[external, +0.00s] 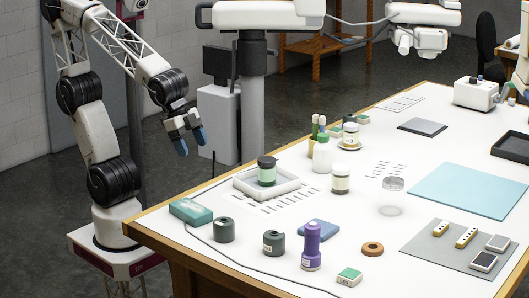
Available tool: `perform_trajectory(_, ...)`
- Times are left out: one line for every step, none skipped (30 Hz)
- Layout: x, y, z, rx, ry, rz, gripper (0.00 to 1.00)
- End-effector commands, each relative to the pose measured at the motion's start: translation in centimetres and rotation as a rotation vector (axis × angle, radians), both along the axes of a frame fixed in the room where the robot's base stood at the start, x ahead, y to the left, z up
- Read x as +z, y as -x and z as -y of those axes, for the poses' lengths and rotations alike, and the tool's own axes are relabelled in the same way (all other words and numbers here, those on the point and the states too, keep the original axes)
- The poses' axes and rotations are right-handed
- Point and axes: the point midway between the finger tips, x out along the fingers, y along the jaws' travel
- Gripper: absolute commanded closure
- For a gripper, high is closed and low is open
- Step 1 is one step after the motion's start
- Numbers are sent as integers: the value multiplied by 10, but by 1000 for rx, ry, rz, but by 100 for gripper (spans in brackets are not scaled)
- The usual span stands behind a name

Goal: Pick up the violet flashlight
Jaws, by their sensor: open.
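My gripper (191,148) hangs at the upper left, beyond the table's left edge and well apart from the flashlight. Its blue-tipped fingers are spread open and nothing is between them.
Two dark green containers (274,243) and a teal box (191,211) stand left of the flashlight. A cable (245,268) runs along the front.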

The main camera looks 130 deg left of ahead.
Motion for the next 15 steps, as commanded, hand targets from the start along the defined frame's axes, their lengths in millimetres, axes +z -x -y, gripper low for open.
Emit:
perform_trajectory(1, -18, -4, 3, -15, 30, 26)
perform_trajectory(1, -29, -6, 2, -23, 50, 26)
perform_trajectory(3, -43, -9, 2, -35, 79, 26)
perform_trajectory(4, -53, -11, 1, -43, 98, 26)
perform_trajectory(4, -64, -12, -1, -49, 119, 26)
perform_trajectory(6, -78, -14, -4, -58, 148, 26)
perform_trajectory(7, -88, -16, -7, -64, 168, 26)
perform_trajectory(7, -98, -17, -11, -68, 188, 26)
perform_trajectory(8, -112, -19, -17, -75, 215, 26)
perform_trajectory(8, -122, -20, -21, -78, 235, 26)
perform_trajectory(8, -132, -21, -28, -81, 254, 26)
perform_trajectory(9, -145, -22, -36, -85, 282, 26)
perform_trajectory(9, -155, -22, -43, -86, 302, 26)
perform_trajectory(9, -165, -23, -50, -87, 320, 26)
perform_trajectory(9, -178, -23, -61, -88, 346, 26)
